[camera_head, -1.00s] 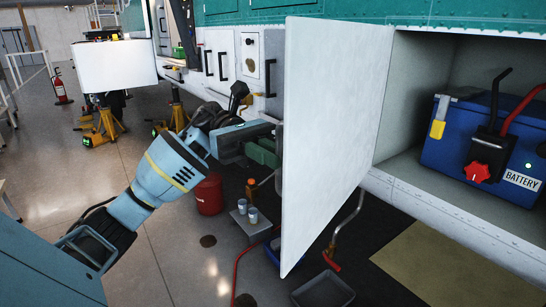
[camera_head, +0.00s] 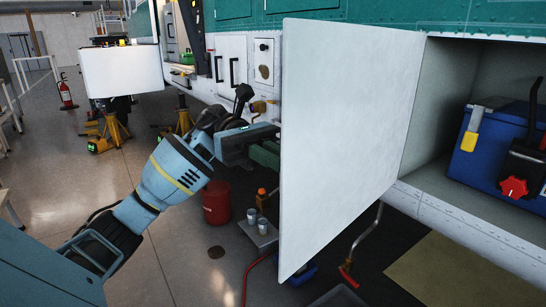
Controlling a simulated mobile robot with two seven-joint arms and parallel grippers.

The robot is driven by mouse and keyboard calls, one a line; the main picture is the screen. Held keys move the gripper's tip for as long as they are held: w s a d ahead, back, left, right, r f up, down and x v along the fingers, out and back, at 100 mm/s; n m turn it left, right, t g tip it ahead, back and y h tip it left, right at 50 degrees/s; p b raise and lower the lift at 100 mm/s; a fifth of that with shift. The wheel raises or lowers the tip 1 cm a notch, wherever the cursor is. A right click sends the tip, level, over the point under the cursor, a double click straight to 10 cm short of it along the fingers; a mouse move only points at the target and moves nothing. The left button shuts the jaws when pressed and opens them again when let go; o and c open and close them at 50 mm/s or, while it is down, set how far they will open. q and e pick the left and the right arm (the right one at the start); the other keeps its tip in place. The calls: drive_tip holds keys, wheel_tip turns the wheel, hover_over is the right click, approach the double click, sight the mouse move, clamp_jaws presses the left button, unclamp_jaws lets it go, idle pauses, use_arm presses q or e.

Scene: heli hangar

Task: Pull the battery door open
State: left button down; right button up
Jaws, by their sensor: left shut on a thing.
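The battery door (camera_head: 345,140) is a large white panel, swung out from the compartment on its right. Inside the open compartment sits the blue battery (camera_head: 490,155) with a red knob and black cable. My left gripper (camera_head: 272,150) reaches the door's left side from the left. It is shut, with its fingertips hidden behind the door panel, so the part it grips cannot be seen. My right gripper is not in view.
Below the door are a red bucket (camera_head: 216,202), a small grey stand (camera_head: 258,232) with cups, and a red-ended tool. White panels with black handles (camera_head: 233,70) line the helicopter's side. Yellow jacks (camera_head: 113,130) and a fire extinguisher (camera_head: 66,94) stand farther left.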

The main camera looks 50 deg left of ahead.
use_arm(q)
drive_tip(key=shift+w+a+r, duration=0.1)
drive_tip(key=shift+w+r, duration=0.05)
drive_tip(key=shift+w, duration=0.1)
drive_tip(key=c, duration=1.8)
unclamp_jaws()
drive_tip(key=o, duration=0.3)
drive_tip(key=shift+w, duration=0.35)
drive_tip(key=shift+s, duration=0.15)
drive_tip(key=a, duration=0.7)
drive_tip(key=shift+a, duration=0.3)
